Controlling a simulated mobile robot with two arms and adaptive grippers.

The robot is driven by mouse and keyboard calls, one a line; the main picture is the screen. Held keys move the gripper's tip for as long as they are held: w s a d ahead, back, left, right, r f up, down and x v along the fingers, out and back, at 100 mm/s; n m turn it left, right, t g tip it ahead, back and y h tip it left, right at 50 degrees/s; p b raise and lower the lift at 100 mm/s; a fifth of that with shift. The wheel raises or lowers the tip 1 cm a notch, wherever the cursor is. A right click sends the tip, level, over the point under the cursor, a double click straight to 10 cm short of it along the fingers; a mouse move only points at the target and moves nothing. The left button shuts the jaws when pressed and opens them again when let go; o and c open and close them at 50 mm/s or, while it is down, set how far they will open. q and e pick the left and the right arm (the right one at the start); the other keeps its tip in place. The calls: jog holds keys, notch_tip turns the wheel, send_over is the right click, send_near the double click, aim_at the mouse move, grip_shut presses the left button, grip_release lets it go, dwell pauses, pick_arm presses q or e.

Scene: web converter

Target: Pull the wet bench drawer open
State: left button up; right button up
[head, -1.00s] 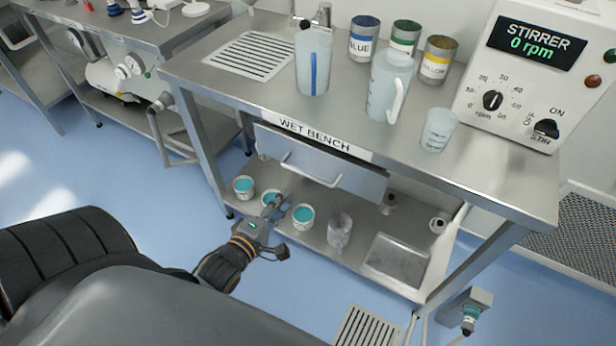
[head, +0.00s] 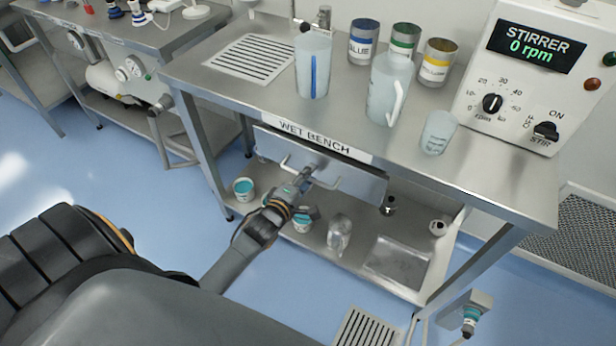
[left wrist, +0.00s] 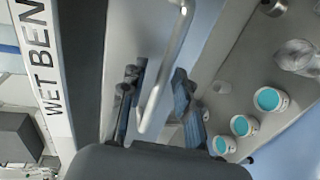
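The wet bench drawer (head: 352,181) is a grey metal front under the WET BENCH label (head: 315,138). Its position looks unchanged, with a dark gap along its top edge. It has a bar handle (head: 328,186), which also shows in the left wrist view (left wrist: 172,62). My left gripper (head: 305,176) is at the handle and hides its middle. In the left wrist view my left gripper (left wrist: 158,98) is open, with one finger on each side of the bar and gaps visible between bar and fingers. My right gripper is not in view.
Teal-filled tubs (head: 243,189) and a clear vessel (head: 339,235) stand on the lower shelf (head: 290,237). On the bench top are a pitcher (head: 388,90), a beaker (head: 438,132), several cans and the stirrer unit (head: 525,70). Blue floor in front is mostly clear.

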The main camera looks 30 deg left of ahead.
pick_arm(q)
grip_shut()
